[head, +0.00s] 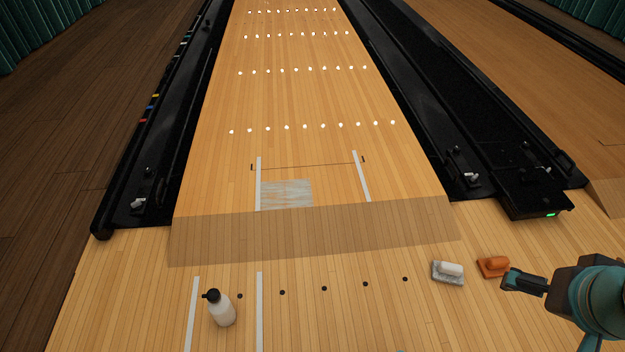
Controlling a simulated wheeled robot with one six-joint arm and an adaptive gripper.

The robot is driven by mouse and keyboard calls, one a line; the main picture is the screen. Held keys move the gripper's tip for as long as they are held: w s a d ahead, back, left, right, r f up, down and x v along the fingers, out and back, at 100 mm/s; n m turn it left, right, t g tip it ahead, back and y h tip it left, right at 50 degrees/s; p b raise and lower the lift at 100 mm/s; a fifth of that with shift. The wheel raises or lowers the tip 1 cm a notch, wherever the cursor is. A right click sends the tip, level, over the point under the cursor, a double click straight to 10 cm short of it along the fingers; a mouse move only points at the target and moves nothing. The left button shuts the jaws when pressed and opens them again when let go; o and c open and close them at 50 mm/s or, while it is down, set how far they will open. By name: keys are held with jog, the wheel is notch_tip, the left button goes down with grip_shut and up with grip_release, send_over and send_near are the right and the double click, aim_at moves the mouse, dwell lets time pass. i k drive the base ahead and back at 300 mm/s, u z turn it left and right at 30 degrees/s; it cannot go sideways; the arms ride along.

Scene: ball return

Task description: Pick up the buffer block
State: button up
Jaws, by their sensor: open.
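Two small handled blocks sit side by side on the wooden floor at the lower right of the head view. One is a grey block with a white handle (448,272). The other is an orange block with an orange handle (493,267). I cannot tell for sure from looks which one is the buffer block. My gripper (508,280) comes in from the right edge, just right of the orange block, with its dark fingers pointing left toward it. It is open and appears empty. The gap between its fingers is hard to see from this angle.
A white bottle with a black top (221,308) stands at the lower left, by white floor strips. A pale hazy patch (286,194) lies on the lane between two white strips. Black gutters (420,100) flank the lane.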

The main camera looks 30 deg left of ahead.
aim_at(496, 266)
jog(key=z, duration=0.35)
jog(key=k, duration=0.35)
jog(key=u, duration=1.15)
jog(key=i, duration=0.6)
jog(key=z, duration=0.95)
jog(key=i, duration=0.4)
jog(key=z, duration=0.45)
